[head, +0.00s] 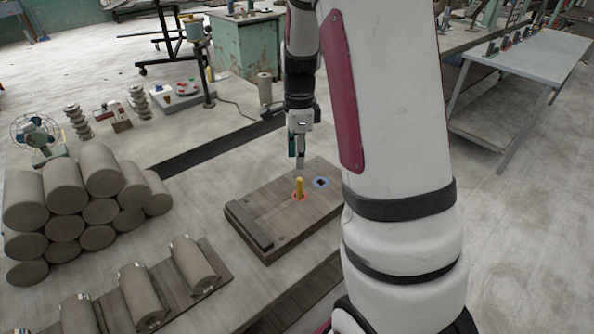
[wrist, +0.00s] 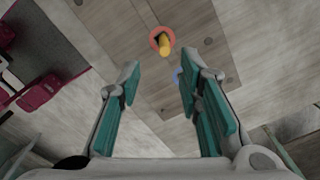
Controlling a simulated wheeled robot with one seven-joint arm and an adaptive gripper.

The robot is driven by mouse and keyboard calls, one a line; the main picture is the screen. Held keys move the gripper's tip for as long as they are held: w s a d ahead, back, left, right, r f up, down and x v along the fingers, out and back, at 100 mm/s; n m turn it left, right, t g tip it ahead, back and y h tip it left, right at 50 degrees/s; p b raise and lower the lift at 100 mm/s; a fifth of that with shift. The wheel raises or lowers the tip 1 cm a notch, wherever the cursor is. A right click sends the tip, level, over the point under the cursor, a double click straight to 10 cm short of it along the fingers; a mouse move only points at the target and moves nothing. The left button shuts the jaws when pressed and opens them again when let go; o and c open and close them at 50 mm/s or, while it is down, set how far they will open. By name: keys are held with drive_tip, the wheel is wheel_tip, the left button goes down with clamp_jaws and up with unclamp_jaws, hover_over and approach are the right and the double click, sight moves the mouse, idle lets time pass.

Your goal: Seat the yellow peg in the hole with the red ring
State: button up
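The yellow peg (head: 299,186) stands upright in the hole with the red ring (head: 293,198) on the wooden board (head: 270,214). How deep it sits, I cannot tell. In the wrist view the peg (wrist: 165,47) rises from inside the red ring (wrist: 155,34). A second hole with a blue ring (head: 321,182) lies to its right and is empty; it is partly hidden by a finger in the wrist view (wrist: 177,74). My gripper (head: 299,162) is above the peg, apart from it. Its fingers (wrist: 158,76) are open with nothing between them.
A raised dark bar (head: 248,225) runs along the board's left edge. Stacked clay cylinders (head: 85,205) stand at the left, with more cylinders on a rack (head: 215,270) in front. A small fan (head: 38,140) and a grey tray of tools (head: 178,95) stand farther back.

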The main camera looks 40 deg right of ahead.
drive_tip(key=s+a+r+n+t, duration=0.2)
drive_tip(key=s+a+r+n, duration=0.7)
drive_tip(key=a+r+n, duration=0.35)
drive_tip(key=s+a+r+n+t, duration=0.1)
drive_tip(key=s+a+n, duration=0.2)
drive_tip(key=s+n, duration=0.2)
drive_tip(key=s+a+r+n+t, duration=0.1)
drive_tip(key=s+a+r+n, duration=0.1)
drive_tip(key=s+n, duration=0.4)
drive_tip(key=shift+s+a+r, duration=0.25)
drive_tip(key=shift+s+a, duration=0.55)
drive_tip(key=shift+s, duration=0.3)
drive_tip(key=shift+n, duration=0.25)
